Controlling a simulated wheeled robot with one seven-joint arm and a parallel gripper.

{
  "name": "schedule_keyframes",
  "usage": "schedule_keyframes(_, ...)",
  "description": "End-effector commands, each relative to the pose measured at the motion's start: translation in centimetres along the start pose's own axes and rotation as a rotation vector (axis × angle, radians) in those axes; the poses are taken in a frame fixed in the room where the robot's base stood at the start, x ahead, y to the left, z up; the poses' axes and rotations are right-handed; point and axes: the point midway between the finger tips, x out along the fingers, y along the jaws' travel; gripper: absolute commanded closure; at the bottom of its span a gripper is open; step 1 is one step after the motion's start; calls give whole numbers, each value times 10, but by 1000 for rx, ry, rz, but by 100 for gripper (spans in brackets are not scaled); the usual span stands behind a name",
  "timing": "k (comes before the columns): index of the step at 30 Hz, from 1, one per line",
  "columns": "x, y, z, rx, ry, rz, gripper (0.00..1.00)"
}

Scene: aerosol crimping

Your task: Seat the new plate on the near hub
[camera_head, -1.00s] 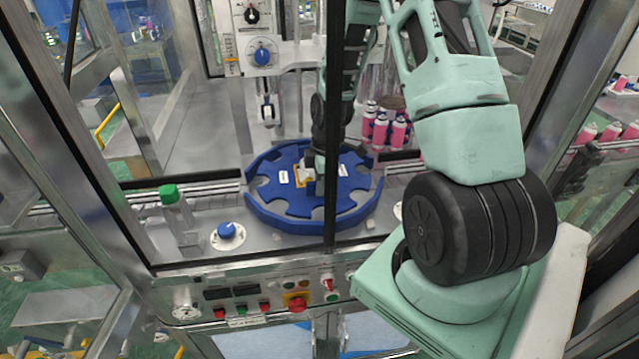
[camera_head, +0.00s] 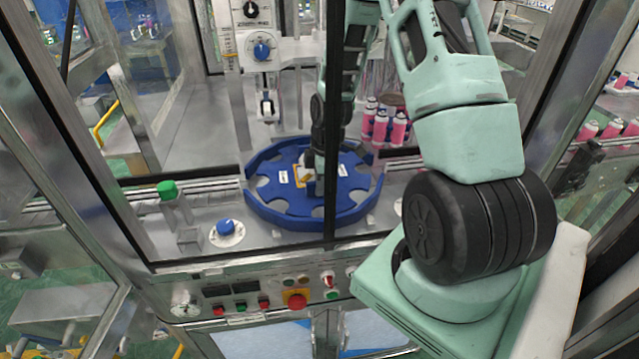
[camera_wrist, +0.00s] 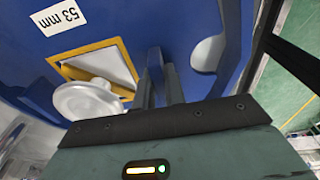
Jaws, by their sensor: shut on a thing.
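The new plate (camera_head: 277,204) is a blue notched disc with white labels, lying about level inside a raised blue rim on the machine deck. In the wrist view the plate (camera_wrist: 112,25) fills the top, with a "53 mm" label and a yellow-framed square. My gripper (camera_wrist: 161,80) is shut on a blue upright part near the plate's middle. In the head view my gripper (camera_head: 313,178) reaches down to the plate's middle, partly behind a dark frame post. The near hub is hidden, so I cannot tell whether the plate touches it.
A white round piece (camera_wrist: 88,100) sits beside the fingers in the wrist view. Pink cans (camera_head: 380,127) stand behind the plate at right. A crimping head (camera_head: 266,103) hangs behind it. A blue knob (camera_head: 226,228) and green-capped post (camera_head: 168,190) stand at left.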

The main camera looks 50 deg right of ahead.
Motion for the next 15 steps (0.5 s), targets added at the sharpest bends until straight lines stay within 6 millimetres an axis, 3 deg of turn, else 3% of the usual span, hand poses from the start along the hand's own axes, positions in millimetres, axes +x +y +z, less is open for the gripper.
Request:
schedule_keyframes(7, 1, 0, 0, 1, 0, 0, 100)
schedule_keyframes(8, 1, 0, 0, 1, 0, 0, 86)
schedule_keyframes(10, 1, 0, 0, 1, 0, 0, 66)
schedule_keyframes(15, 1, 0, 0, 1, 0, 0, 63)
